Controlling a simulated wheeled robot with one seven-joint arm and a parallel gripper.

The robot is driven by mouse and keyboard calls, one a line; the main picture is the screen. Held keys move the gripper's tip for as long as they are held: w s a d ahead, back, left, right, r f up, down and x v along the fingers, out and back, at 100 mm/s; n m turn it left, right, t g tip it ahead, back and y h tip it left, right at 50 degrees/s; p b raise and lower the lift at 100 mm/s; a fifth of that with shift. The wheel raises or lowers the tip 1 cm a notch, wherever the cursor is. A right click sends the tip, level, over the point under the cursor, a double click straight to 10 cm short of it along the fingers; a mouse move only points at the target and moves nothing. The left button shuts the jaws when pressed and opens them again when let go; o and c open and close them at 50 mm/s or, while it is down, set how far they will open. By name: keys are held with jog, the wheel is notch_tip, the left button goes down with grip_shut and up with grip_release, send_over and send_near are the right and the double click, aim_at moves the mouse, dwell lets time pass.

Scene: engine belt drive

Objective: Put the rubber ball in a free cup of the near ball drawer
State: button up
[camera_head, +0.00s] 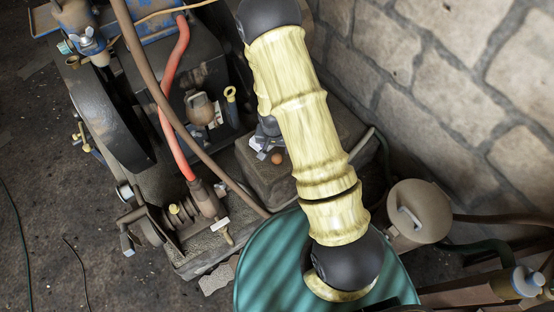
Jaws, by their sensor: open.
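A small orange-brown ball (277,158) rests on or just above a dark grey block below the middle of the head view; it looks like the rubber ball. What looks like my gripper (265,137), dark with a pale part, shows just above and left of the ball, partly hidden behind my yellow-sleeved arm. It appears open, with the ball apart from it. The fingertips are too small to make out clearly. I cannot make out a ball drawer or its cups in this view.
The engine with its large dark wheel (108,118), a red hose (170,85) and a brown pipe (160,95) fills the left. A stone wall (450,80) closes off the right. A green round surface (265,265) and a round tan lid (420,208) are in front.

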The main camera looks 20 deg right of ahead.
aim_at(277, 156)
jog(key=f, duration=0.4)
jog(key=shift+w+d+f+b, duration=0.25)
jog(key=shift+w+f+b, duration=0.1)
jog(key=shift+f, duration=0.05)
jog(key=f, duration=0.1)
jog(key=f+b, duration=0.1)
jog(key=f, duration=0.1)
jog(key=w+f, duration=0.1)
jog(key=f, duration=0.1)
jog(key=shift+d, duration=0.3)
jog(key=shift+s+a, duration=0.1)
jog(key=shift+c, duration=0.4)
jog(key=c, duration=1.1)
jog(key=shift+o, duration=0.2)
notch_tip(277, 156, up, 10)
jog(key=shift+p, duration=0.9)
